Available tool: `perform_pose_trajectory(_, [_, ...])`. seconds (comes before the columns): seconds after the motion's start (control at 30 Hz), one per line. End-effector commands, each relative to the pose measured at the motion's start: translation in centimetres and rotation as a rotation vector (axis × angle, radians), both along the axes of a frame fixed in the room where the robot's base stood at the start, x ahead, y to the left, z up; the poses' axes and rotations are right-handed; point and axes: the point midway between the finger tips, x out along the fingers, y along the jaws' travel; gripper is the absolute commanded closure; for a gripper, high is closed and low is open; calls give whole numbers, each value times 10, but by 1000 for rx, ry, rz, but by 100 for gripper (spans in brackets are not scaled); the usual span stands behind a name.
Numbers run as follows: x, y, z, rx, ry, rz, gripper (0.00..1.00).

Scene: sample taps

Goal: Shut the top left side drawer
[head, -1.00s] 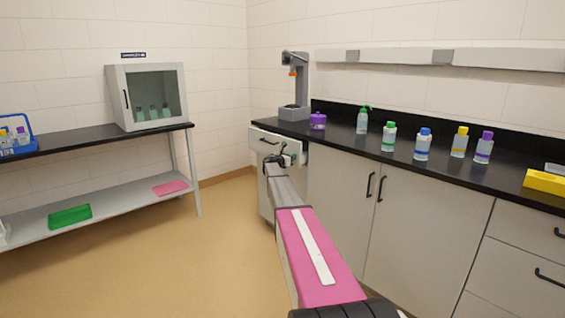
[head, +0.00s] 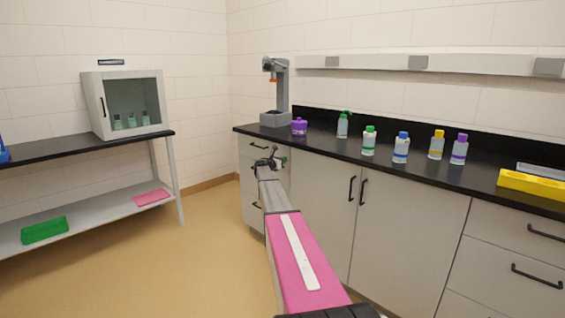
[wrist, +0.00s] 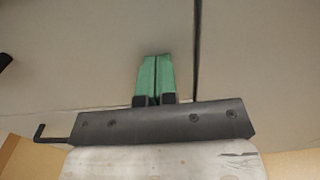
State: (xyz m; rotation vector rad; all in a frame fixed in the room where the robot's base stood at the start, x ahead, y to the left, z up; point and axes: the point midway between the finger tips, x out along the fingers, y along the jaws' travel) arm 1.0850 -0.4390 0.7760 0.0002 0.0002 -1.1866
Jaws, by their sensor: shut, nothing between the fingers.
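The top left side drawer (head: 248,143) is at the left end of the counter's cabinet in the head view. Its front looks flush with the cabinet face, with a dark handle near its middle. My arm reaches toward it, and my gripper (head: 272,158) is in front of it, hiding part of the front. In the wrist view the green fingers of my gripper (wrist: 157,80) are together with nothing between them. They face pale grey panels with a dark vertical gap to their right. Whether the fingertips touch the panel cannot be told.
The black counter (head: 320,148) holds several bottles, a purple jar (head: 299,127) and a grey stand (head: 276,95). Cabinet doors and drawers with dark handles run to the right. A shelf table (head: 70,146) stands left. The floor between is clear.

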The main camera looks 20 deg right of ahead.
Motion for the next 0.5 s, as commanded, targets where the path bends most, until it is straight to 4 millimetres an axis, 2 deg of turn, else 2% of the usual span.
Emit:
perform_pose_trajectory(0.03, [5,-8,2,-3,-1,0,100])
perform_pose_trajectory(0.17, [1,-2,2,-3,-1,0,100])
perform_pose_trajectory(0.37, [-16,27,2,-2,-1,2,100])
perform_pose_trajectory(0.5, [-29,55,1,-2,-1,2,100])
